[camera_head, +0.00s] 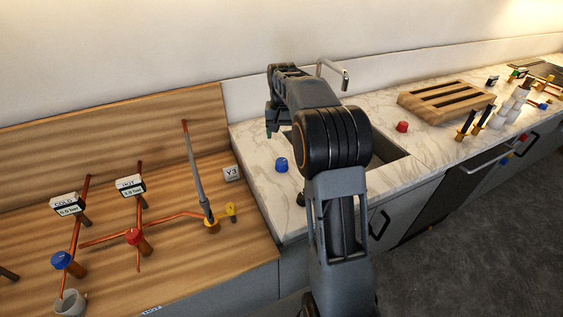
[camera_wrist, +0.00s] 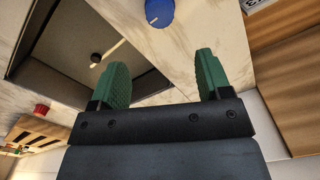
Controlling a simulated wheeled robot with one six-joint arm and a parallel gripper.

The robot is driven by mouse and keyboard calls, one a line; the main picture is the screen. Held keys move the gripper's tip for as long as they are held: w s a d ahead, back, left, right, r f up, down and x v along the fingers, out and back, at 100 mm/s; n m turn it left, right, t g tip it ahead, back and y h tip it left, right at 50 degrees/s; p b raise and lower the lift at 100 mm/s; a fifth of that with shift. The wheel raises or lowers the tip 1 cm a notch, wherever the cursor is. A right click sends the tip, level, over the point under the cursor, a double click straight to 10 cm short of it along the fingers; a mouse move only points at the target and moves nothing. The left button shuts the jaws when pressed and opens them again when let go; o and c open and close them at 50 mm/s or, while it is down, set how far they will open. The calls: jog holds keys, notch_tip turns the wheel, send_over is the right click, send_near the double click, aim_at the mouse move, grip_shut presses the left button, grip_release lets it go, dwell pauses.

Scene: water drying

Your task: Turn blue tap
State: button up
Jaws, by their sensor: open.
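A blue tap knob (camera_head: 281,165) sits on the marble counter left of the sink. It also shows in the wrist view (camera_wrist: 160,13), at the top edge, with a pale mark line on it. A second blue knob (camera_head: 61,260) is on the copper pipes under the COLD gauge at the far left. My gripper (camera_wrist: 162,68) is open and empty, its two green fingers spread apart, with the counter's blue knob beyond the gap between them and not touched. In the head view my arm hides most of the gripper; a green fingertip (camera_head: 268,133) shows above the counter.
The sink basin (camera_wrist: 70,40) lies beside the blue knob, under a metal faucet (camera_head: 333,74). A red knob (camera_head: 402,127) stands right of the sink near a wooden rack (camera_head: 445,102). Copper pipes with a red knob (camera_head: 136,236) and gauges occupy the wooden surface at left.

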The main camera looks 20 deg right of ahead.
aim_at(282, 160)
notch_tip(282, 160, down, 13)
jog(key=shift+r+p, duration=0.1)
jog(key=shift+p, duration=0.2)
jog(key=shift+c, duration=0.4)
jog(key=c, duration=0.8)
jog(key=shift+c, duration=0.2)
